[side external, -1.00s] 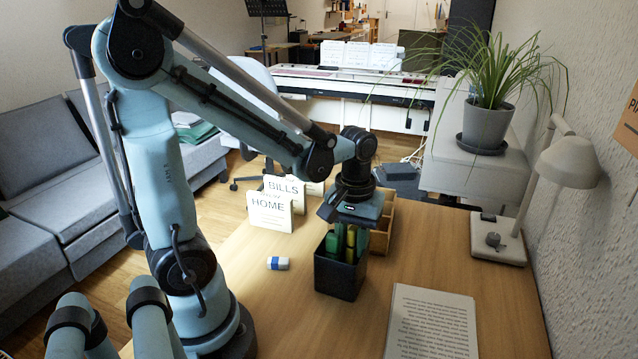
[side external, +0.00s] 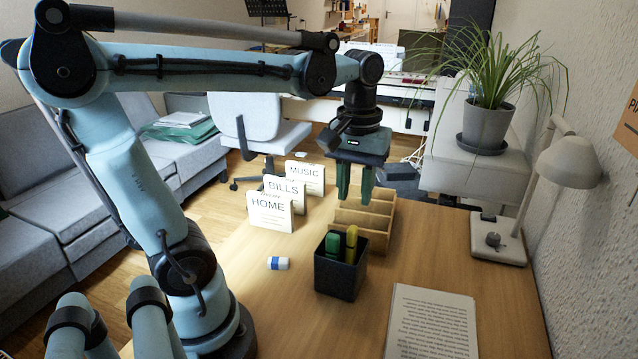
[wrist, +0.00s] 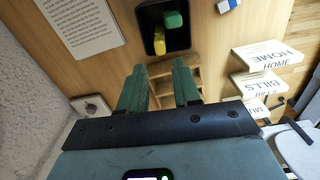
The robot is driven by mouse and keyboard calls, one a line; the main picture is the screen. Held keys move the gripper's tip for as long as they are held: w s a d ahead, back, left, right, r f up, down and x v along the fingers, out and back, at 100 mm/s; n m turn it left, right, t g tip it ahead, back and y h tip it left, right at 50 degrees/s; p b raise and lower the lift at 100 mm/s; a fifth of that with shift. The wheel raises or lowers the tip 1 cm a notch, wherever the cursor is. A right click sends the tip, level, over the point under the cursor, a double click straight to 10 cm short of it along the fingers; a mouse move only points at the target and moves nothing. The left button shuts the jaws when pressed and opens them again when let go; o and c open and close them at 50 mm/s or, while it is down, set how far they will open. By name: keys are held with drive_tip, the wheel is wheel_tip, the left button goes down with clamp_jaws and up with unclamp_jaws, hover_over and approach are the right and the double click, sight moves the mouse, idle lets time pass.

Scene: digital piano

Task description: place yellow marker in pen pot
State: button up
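The yellow marker (side external: 351,244) stands in the black pen pot (side external: 339,281), its top showing above the rim. A green marker (side external: 332,245) stands beside it in the same pot. In the wrist view the yellow marker (wrist: 160,46) and the green marker (wrist: 173,20) both show inside the pot (wrist: 143,20). My gripper (side external: 355,195) is above and behind the pot, pointing down, with its two green fingers apart and nothing between them. It also shows in the wrist view (wrist: 158,85), open and empty. The lower parts of the markers are hidden by the pot.
A wooden compartment tray (side external: 378,222) stands behind the pot, below my gripper. Cards labelled HOME, BILLS and MUSIC (side external: 270,211) stand to the left. A blue and white eraser (side external: 278,263), printed sheets (side external: 432,322) and a lamp (side external: 500,240) are also on the desk.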

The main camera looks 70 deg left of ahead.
drive_tip(key=shift+s+d+f+m+t, duration=0.1)
drive_tip(key=shift+d+f+m+t, duration=0.05)
drive_tip(key=shift+d+m+t, duration=0.2)
drive_tip(key=d+f+m+t, duration=0.4)
drive_tip(key=m+t, duration=0.2)
drive_tip(key=m, duration=0.1)
drive_tip(key=shift+w+d+f+m, duration=0.15)
drive_tip(key=shift+w+d+m, duration=0.1)
drive_tip(key=shift+m, duration=0.1)
drive_tip(key=shift+t, duration=0.25)
